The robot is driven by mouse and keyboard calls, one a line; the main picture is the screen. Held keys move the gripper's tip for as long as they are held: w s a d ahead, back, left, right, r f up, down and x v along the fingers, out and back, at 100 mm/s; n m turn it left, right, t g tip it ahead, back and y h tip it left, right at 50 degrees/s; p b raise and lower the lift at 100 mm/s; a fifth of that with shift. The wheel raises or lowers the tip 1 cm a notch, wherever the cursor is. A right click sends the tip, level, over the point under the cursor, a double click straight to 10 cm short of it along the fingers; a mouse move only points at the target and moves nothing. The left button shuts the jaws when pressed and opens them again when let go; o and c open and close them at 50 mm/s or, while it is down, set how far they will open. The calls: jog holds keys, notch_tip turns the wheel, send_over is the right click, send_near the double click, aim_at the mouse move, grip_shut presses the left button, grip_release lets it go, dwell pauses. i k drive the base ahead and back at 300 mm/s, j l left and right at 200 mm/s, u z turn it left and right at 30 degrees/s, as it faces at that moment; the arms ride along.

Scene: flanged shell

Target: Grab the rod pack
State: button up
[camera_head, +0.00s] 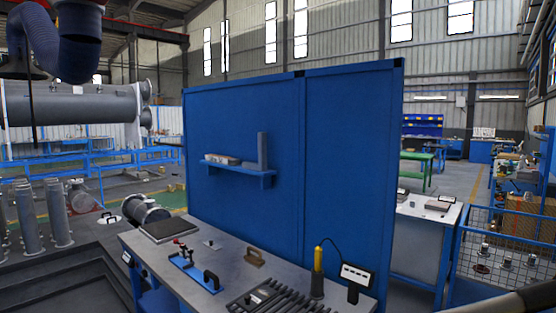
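I cannot tell for certain which thing is the rod pack. A small blue shelf (240,169) on the blue partition panel carries a low pale pack or box (222,159) lying at its left. An upright grey block (262,149) stands at the shelf's right end. On the bench below, a row of dark bars (290,300) lies side by side near the front, partly cut off by the picture edge.
The workbench (225,262) stands before the blue partition (345,160). It holds a blue fixture with red clamps (190,264), a dark flat plate (170,230), a yellow-handled tool (318,270) and a labelled stand (355,279). A blue mesh cage (505,250) stands right.

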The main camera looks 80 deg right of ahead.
aim_at(225, 160)
jog(key=i+l+z, duration=0.3)
jog(key=i+z, duration=0.65)
jog(key=i, duration=0.3)
jog(key=i+j+z, duration=0.15)
jog(key=i+z, duration=0.35)
jog(key=i, duration=0.15)
